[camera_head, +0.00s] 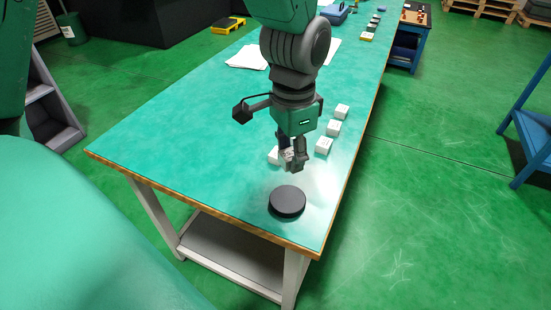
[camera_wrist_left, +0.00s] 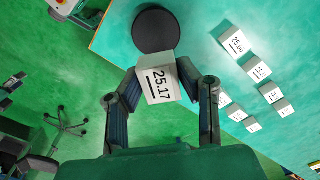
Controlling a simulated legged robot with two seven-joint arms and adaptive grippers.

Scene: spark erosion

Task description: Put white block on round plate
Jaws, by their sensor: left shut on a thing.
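My left gripper (camera_head: 292,164) is shut on a white block (camera_wrist_left: 159,85) marked 25.17. In the head view the fingers partly hide this block (camera_head: 288,156). The left wrist view shows the gripper (camera_wrist_left: 160,78) with one finger on each side of the block. The round plate (camera_head: 287,202) is a flat black disc lying near the front end of the green table. The held block is behind the plate in the head view and appears raised off the table. In the left wrist view the plate (camera_wrist_left: 155,31) shows just beyond the block. My right gripper is out of view.
Other white blocks (camera_head: 333,128) stand on the table (camera_head: 170,130) behind and right of the gripper; several numbered ones (camera_wrist_left: 257,69) show in the left wrist view. White papers (camera_head: 247,57) lie further back. The tabletop left of the plate is clear.

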